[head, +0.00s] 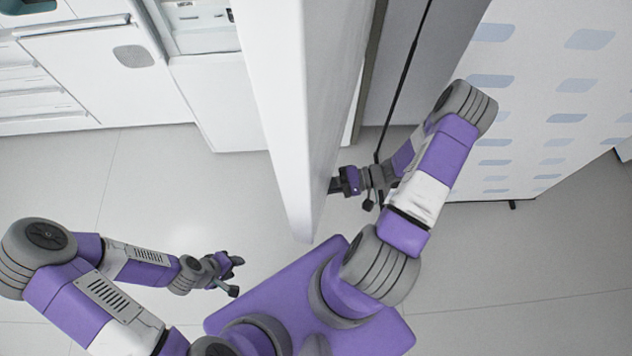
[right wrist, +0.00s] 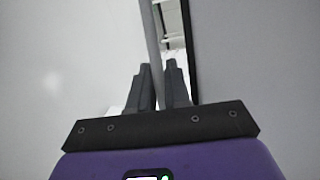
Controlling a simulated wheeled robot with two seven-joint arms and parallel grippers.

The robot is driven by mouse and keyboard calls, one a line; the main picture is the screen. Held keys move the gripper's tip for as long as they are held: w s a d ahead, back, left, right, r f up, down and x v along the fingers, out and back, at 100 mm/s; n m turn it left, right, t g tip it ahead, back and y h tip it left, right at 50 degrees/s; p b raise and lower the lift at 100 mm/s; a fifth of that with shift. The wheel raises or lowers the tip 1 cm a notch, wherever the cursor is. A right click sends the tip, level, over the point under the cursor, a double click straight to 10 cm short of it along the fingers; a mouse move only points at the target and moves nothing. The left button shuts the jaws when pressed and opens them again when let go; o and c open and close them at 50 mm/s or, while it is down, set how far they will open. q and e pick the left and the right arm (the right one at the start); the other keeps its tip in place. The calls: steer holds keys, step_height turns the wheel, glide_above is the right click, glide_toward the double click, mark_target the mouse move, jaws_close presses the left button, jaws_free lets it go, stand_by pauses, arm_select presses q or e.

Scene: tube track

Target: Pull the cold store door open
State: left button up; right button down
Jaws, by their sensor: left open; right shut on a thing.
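The tall white cold store door (head: 330,100) stands nearly edge-on in the middle of the head view, its lower end close to my base. My right gripper (head: 334,186) is at the door's right face, its fingertips partly hidden by the door. In the right wrist view my right gripper (right wrist: 161,80) is shut on a thin grey upright bar (right wrist: 149,35), which looks like the door handle. A dark strip and a bright gap show just beyond the bar. My left gripper (head: 234,274) is open and empty, low over the floor left of the door.
White cabinets (head: 95,65) with drawers line the back left. A white panel with pale blue rectangles (head: 545,100) stands at the right, behind my right arm. The floor (head: 110,185) is clear at left and front right (head: 500,270).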

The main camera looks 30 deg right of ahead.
steer(key=shift+d, duration=0.15)
steer(key=c, duration=1.4)
jaws_free()
steer(key=shift+c, duration=0.2)
steer(key=p+v, duration=0.1)
steer(key=v, duration=0.6)
steer(key=shift+d, duration=0.3)
steer(key=shift+s, duration=0.15)
